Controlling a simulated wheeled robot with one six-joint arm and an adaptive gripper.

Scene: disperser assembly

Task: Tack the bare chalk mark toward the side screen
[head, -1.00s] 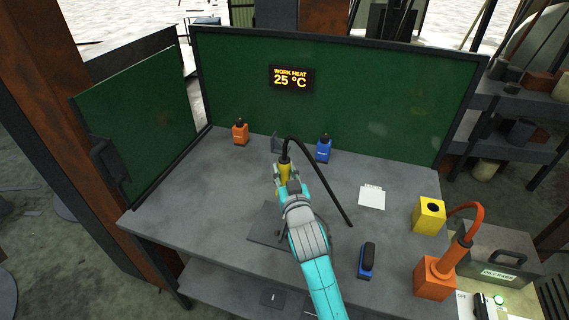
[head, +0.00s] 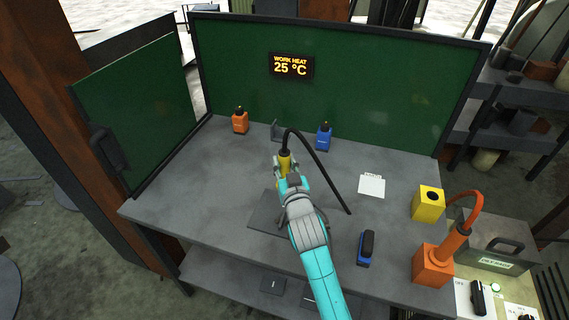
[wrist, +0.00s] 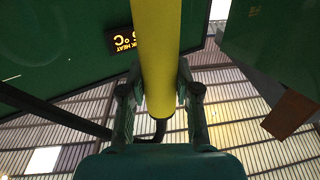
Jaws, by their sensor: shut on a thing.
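My gripper (head: 284,180) is shut on a yellow torch (head: 284,163) with a black cable, held above the middle of the bench. In the wrist view the yellow torch body (wrist: 157,60) stands between my fingers. Below my gripper lies a dark flat plate (head: 262,212) on the bench, partly hidden by my arm. A small grey upright piece (head: 275,130) stands behind the torch. The green side screen (head: 140,110) stands at the left of the bench. I cannot make out any chalk mark; the arm covers part of the plate.
An orange bottle (head: 240,122) and a blue bottle (head: 323,138) stand at the back. A white note (head: 371,186), a blue-black brush-like tool (head: 367,248), a yellow block (head: 428,204) and an orange holder (head: 434,264) are at the right. A display (head: 291,66) reads 25 °C. The bench's left is clear.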

